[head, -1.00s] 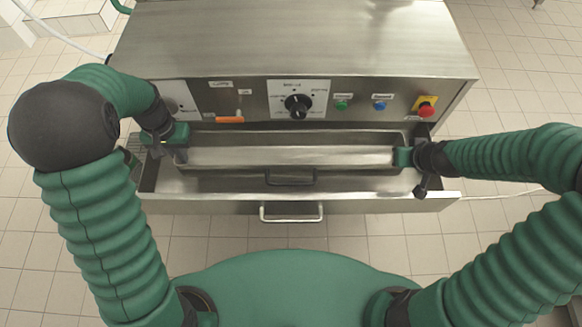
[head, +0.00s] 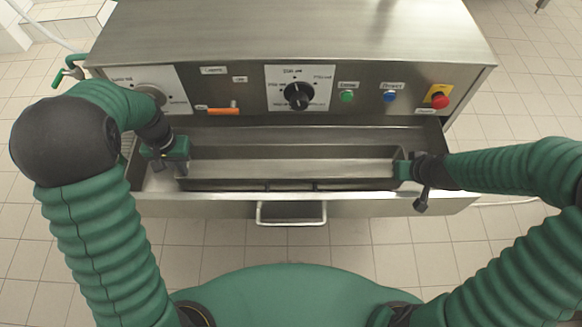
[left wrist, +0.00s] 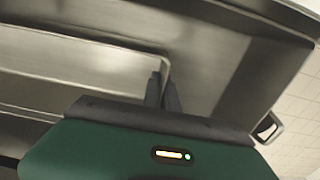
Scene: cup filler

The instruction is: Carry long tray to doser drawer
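The long metal tray (head: 290,169) lies level inside the open doser drawer (head: 350,208); the drawer front hides its lower front side. My left gripper (head: 182,166) is at the tray's left end. In the left wrist view, the fingers of my left gripper (left wrist: 162,92) are closed on the end wall of the tray (left wrist: 90,55). My right gripper (head: 402,170) is at the tray's right end and appears closed on its wall; its fingertips are small here. Whether the tray touches the drawer floor cannot be told.
The steel doser machine (head: 290,45) stands behind the drawer, with a black dial (head: 298,96), an orange-handled lever (head: 223,111) and green, blue and red buttons (head: 440,101). The drawer handle (head: 290,213) faces me. Tiled floor around is free.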

